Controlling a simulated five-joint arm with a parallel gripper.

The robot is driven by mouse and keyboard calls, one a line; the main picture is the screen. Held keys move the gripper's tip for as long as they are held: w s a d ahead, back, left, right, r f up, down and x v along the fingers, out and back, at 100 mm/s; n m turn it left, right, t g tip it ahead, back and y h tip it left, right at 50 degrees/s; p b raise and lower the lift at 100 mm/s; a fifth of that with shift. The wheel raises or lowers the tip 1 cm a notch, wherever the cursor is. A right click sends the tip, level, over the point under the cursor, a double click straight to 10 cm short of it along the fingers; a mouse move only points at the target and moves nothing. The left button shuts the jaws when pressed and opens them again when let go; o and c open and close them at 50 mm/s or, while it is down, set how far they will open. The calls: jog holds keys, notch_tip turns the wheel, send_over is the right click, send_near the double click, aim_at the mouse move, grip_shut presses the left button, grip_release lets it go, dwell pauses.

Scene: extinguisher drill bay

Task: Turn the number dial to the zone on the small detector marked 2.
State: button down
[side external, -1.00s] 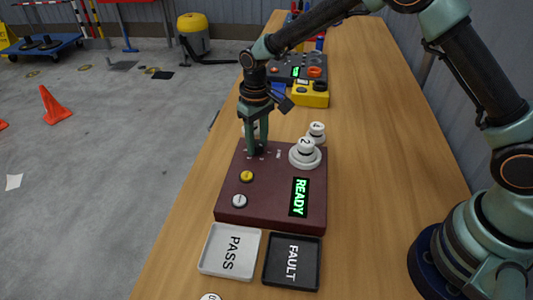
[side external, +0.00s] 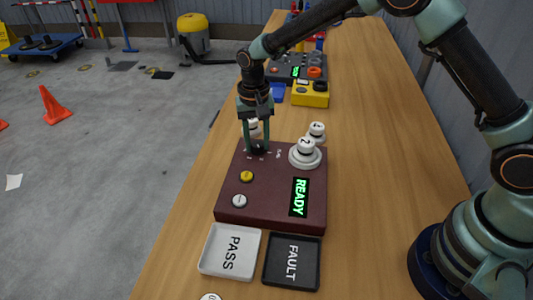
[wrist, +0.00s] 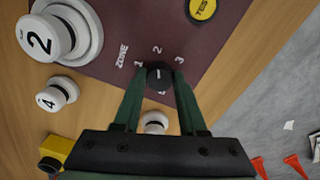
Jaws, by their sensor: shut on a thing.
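The number dial (wrist: 160,76) is a small black knob on the maroon panel (side external: 262,212). The figures 1, 2 and 3 stand around it beside the word ZONE; another mark is partly hidden. A short pale line shows on its top; I cannot tell surely which figure it faces. My gripper (wrist: 158,86) is shut on the dial, one finger on each side; in the side view it (side external: 257,148) comes down from above. The small white detector marked 2 (side external: 305,147) sits on a round white base on the panel; it also shows in the wrist view (wrist: 42,38).
A white detector marked 4 (side external: 317,130) stands behind the panel, and another white detector (side external: 253,126) is partly behind my fingers. The bench's right side is clear.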

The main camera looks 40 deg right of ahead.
aim_at(255, 144)
jog(key=shift+a, duration=0.15)
jog(key=shift+c, duration=2.3)
grip_release()
notch_tip(255, 144, up, 12)
jog(key=shift+w, duration=0.15)
jog(key=shift+r, duration=0.1)
